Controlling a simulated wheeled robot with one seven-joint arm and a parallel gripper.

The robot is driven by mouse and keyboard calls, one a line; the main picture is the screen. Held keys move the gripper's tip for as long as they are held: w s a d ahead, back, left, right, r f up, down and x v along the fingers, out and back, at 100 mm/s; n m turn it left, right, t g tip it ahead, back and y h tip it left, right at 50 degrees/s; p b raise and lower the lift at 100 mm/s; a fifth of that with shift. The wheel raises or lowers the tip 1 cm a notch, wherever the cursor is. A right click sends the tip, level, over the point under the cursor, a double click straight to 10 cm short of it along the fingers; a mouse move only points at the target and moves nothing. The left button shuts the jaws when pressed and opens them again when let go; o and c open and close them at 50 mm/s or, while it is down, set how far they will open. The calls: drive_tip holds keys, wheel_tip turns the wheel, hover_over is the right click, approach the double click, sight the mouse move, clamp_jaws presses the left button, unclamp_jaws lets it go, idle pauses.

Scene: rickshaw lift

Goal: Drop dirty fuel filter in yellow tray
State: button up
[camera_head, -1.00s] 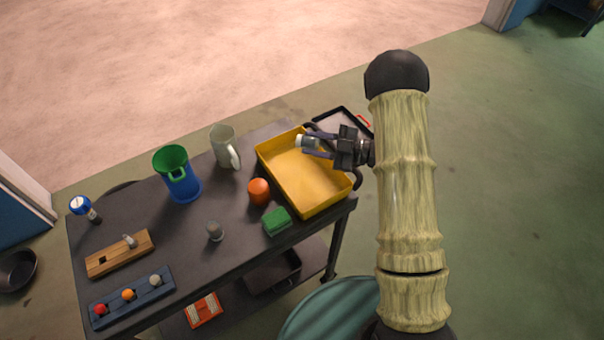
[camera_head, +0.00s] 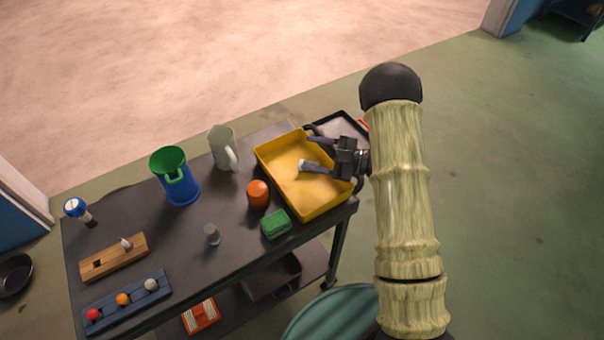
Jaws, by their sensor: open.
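The yellow tray (camera_head: 333,204) sits at the right end of the dark cart top. My gripper (camera_head: 312,153) is over the tray's far right part, with its two fingers spread apart and pointing left. A small pale cylinder, apparently the fuel filter (camera_head: 303,165), shows at the tip of the lower finger, inside the tray's outline. It is partly hidden by that finger. I cannot tell whether it rests on the tray floor or still touches the finger. Dirt on it is too small to make out.
On the cart (camera_head: 150,218) stand a blue-green jug (camera_head: 178,182), a grey pitcher (camera_head: 222,150), an orange canister (camera_head: 258,195), a green sponge (camera_head: 275,224), a small grey cylinder (camera_head: 212,235), a wooden block (camera_head: 114,258) and a blue knob rack (camera_head: 127,299). A dark tray (camera_head: 340,127) lies behind the yellow one.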

drive_tip(key=s+d+b, duration=0.2)
drive_tip(key=s+d, duration=0.1)
drive_tip(key=d, duration=1.4)
drive_tip(key=shift+s, duration=0.15)
